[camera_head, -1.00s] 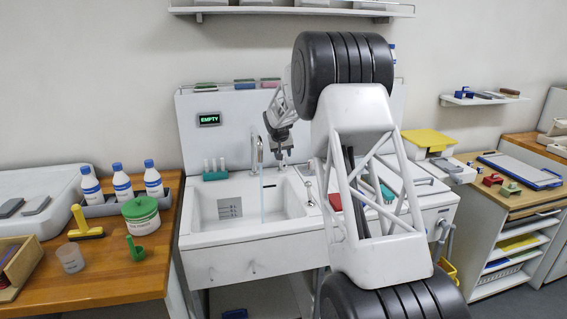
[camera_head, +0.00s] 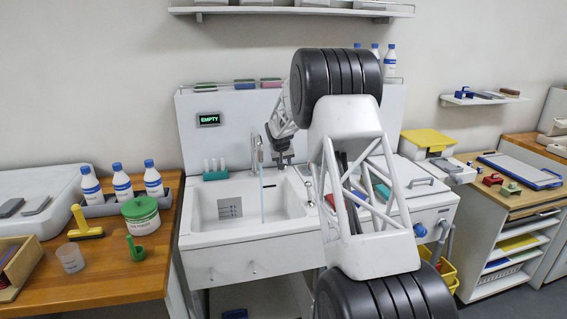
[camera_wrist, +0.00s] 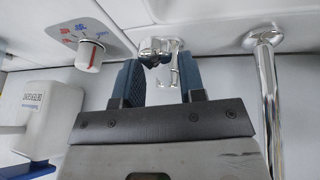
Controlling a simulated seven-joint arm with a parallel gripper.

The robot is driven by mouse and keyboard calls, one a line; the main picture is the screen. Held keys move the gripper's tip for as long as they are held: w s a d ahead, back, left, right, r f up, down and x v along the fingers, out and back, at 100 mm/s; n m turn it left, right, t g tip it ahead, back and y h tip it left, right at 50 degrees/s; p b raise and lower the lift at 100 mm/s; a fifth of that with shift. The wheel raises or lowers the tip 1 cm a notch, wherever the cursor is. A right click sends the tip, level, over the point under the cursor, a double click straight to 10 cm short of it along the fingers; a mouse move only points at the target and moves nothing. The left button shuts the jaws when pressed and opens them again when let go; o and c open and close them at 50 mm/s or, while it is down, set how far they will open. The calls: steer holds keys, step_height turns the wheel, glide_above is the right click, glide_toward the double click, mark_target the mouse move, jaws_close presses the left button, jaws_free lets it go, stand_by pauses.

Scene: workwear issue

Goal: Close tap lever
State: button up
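The chrome tap (camera_head: 257,152) stands at the back of the white sink (camera_head: 210,236), and a thin stream of water (camera_head: 263,203) falls from it into the basin. My gripper (camera_head: 283,163) is just right of the tap in the head view. In the wrist view the fingers of my gripper (camera_wrist: 162,82) are apart, and the chrome tap lever (camera_wrist: 158,48) shows at the gap between them, by the fingertips. Whether a finger touches the lever is unclear. The chrome tap pipe (camera_wrist: 268,90) rises right of the fingers.
A dial with a red mark (camera_wrist: 90,54) and a white box (camera_wrist: 30,110) are left of the fingers in the wrist view. A teal holder (camera_head: 215,175) stands behind the basin, below a display reading EMPTY (camera_head: 208,119). The basin is otherwise open.

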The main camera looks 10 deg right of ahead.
jaws_close()
steer(key=shift+a, duration=0.2)
steer(key=shift+w+a+m, duration=0.1)
steer(key=shift+a+m, duration=0.2)
steer(key=shift+m, duration=0.4)
steer(key=shift+o, duration=0.9)
jaws_free()
steer(key=shift+r, duration=0.1)
steer(key=v, duration=0.7)
steer(key=shift+a+r, duration=0.2)
steer(key=shift+r, duration=0.05)
